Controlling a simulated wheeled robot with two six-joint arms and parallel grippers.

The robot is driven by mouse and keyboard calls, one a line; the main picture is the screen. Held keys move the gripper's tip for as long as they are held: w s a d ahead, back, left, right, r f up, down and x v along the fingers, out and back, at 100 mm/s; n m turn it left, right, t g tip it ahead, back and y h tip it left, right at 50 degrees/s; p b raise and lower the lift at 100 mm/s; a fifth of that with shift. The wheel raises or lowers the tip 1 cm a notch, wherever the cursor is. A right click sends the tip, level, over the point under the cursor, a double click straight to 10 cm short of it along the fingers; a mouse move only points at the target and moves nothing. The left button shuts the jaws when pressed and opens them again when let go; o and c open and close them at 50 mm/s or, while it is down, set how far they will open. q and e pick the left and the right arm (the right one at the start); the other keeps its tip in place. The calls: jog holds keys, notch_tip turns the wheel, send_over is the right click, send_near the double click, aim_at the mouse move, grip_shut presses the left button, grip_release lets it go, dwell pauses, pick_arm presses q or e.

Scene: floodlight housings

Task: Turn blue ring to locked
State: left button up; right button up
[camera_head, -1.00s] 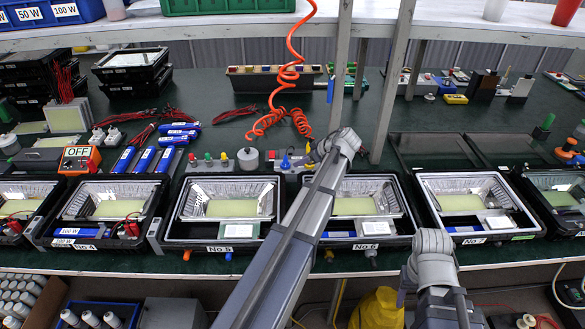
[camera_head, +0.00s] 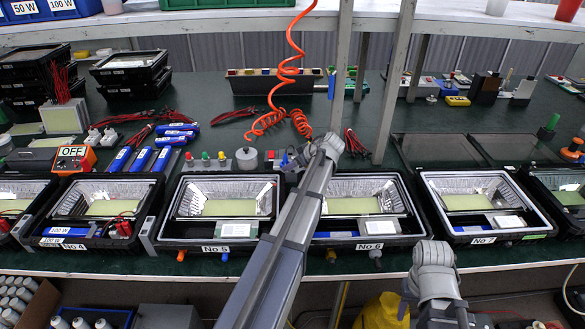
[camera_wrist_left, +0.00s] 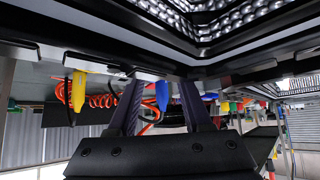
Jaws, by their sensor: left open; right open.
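A blue tapered part (camera_wrist_left: 162,95) stands between the two fingers of my left gripper (camera_wrist_left: 160,84) in the left wrist view, which looks upside down. The fingers are apart with room on both sides, and I see no contact. I cannot make out a separate ring or a locked mark on the blue part. In the head view my left arm reaches over the gap between housing No 5 (camera_head: 167,215) and housing No 6 (camera_head: 405,220); its gripper (camera_head: 291,162) is at their back edge and covers the blue part. My right arm shows at the lower right, its gripper out of view.
A yellow part (camera_wrist_left: 78,90) stands beside the blue one. Red, green and yellow caps (camera_head: 205,156) line the back of No 5. An orange coiled hose (camera_head: 290,75) hangs behind. Posts (camera_head: 392,80) rise nearby. Small knobs (camera_head: 224,257) project from the housings' fronts.

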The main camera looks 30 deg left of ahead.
pick_arm(q)
jog(key=shift+r, duration=0.15)
grip_shut()
jog(key=shift+s, duration=0.1)
dwell(0.3)
